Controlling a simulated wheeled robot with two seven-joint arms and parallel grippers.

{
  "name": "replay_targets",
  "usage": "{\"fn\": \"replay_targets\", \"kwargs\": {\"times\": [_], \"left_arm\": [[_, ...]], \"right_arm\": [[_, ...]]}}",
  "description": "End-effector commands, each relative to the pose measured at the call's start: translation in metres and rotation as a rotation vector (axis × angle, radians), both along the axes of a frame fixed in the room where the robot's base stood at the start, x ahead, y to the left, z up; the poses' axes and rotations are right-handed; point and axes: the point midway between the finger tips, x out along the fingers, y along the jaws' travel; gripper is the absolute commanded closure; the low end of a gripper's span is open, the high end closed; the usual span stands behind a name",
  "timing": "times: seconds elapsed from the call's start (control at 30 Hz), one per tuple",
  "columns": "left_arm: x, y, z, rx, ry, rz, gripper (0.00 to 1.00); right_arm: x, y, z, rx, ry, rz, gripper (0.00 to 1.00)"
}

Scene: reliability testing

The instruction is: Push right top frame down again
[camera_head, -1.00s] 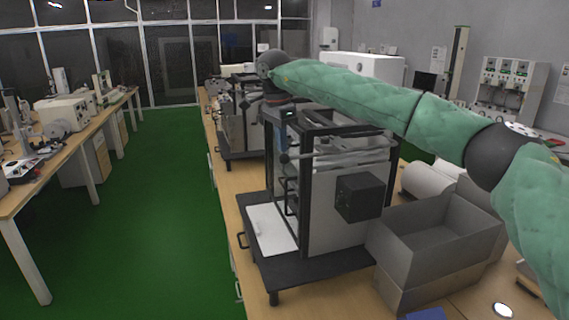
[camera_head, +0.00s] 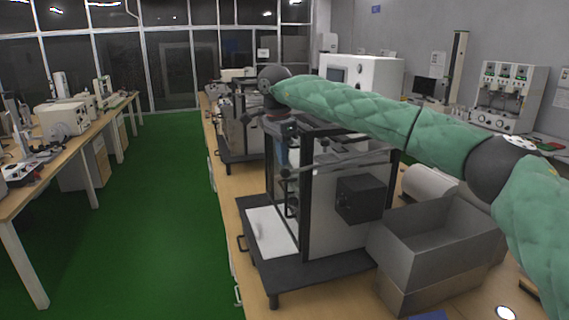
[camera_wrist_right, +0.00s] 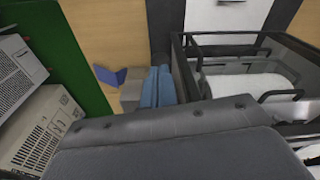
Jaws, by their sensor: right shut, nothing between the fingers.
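The machine with a black frame (camera_head: 303,212) stands on a black base plate on the bench. Its top frame (camera_head: 345,157), with dark bars, shows below my right forearm and is partly hidden by it. My right gripper (camera_head: 282,160) points down at the near left corner of that top. Its blue fingers are shut with nothing between them. In the right wrist view the shut blue fingers (camera_wrist_right: 158,88) are beside the machine's black frame (camera_wrist_right: 190,72); whether they touch it I cannot tell. My left gripper is out of view.
An open grey box (camera_head: 440,235) stands to the right of the machine. Another similar machine (camera_head: 240,125) stands behind on the same bench. A white device (camera_head: 365,75) is at the back. The green floor (camera_head: 130,220) on the left is clear.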

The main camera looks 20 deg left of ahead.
Motion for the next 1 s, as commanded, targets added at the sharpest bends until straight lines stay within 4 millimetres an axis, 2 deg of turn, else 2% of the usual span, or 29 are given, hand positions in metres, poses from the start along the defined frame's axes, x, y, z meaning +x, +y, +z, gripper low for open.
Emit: {"fn": "replay_targets", "kwargs": {"times": [0.03, 0.27, 0.57, 0.87, 1.0], "left_arm": [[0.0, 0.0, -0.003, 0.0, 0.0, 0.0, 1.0], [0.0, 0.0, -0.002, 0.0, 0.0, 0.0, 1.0], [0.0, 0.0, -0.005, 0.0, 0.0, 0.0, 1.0], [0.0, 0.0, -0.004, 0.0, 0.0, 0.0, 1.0], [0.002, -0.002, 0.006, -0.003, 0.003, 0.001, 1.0]], "right_arm": [[0.0, 0.0, -0.005, 0.0, 0.0, 0.0, 1.0], [-0.002, 0.002, -0.001, 0.001, -0.001, 0.001, 1.0], [-0.021, 0.022, 0.008, 0.0, -0.001, 0.001, 1.0], [-0.021, 0.022, 0.009, 0.001, -0.001, 0.0, 1.0], [-0.021, 0.022, 0.009, 0.001, -0.001, 0.0, 1.0]]}}
